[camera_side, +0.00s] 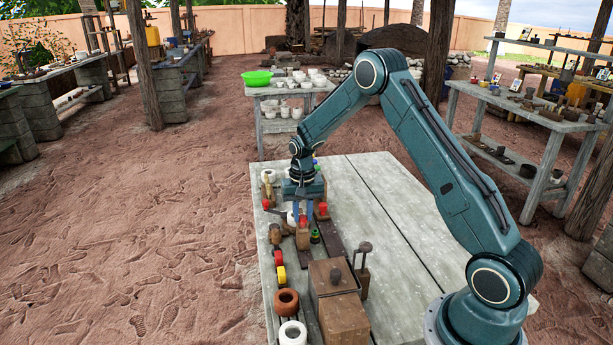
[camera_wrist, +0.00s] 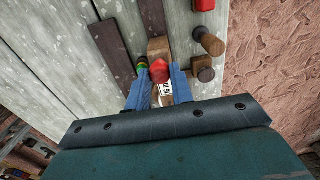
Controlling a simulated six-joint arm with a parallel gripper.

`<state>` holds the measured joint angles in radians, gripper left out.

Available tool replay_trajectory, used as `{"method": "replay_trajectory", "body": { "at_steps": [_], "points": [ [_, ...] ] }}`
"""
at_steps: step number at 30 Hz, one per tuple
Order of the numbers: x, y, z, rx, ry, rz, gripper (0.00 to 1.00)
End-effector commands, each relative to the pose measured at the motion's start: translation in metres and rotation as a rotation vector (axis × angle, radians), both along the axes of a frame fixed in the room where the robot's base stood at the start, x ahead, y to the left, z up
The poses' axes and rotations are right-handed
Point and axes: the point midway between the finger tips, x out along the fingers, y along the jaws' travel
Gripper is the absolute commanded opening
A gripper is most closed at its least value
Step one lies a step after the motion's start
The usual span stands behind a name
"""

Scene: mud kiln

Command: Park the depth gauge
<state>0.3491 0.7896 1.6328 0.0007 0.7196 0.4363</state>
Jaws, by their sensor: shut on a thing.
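My gripper (camera_side: 303,212) points down over the near-left part of the grey plank table (camera_side: 385,215). Its blue fingers are shut on a small piece with a red end (camera_wrist: 159,71), which also shows in the side view (camera_side: 303,221). A wooden block (camera_wrist: 159,48) lies against that red end, and a white label with black marks (camera_wrist: 166,95) shows between the fingers. I take this held piece to be the depth gauge, but its full shape is hidden by the fingers. I cannot tell whether it touches the table.
A dark plank (camera_wrist: 112,48) lies beside the gripper. A green-topped piece (camera_wrist: 142,64) is close to one finger. Wooden knobbed pieces (camera_wrist: 208,42) stand on the other side. A brown lidded box (camera_side: 335,300) and clay ring (camera_side: 287,301) stand nearer. The table's right half is clear.

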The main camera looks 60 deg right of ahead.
Motion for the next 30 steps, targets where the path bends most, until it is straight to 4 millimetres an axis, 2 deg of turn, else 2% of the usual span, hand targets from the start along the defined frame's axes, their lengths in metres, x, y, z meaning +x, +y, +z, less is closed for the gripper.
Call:
{"method": "replay_trajectory", "body": {
  "at_steps": [13, 26, 27, 30],
  "points": [
    [-0.039, 0.041, 0.001, 0.001, 0.000, 0.003, 0.00],
    [-0.047, 0.048, 0.000, 0.006, 0.006, 0.005, 0.00],
    [-0.047, 0.048, 0.000, 0.006, 0.006, 0.005, 0.29],
    [-0.047, 0.047, 0.000, 0.004, 0.004, 0.004, 0.45]
  ]
}}
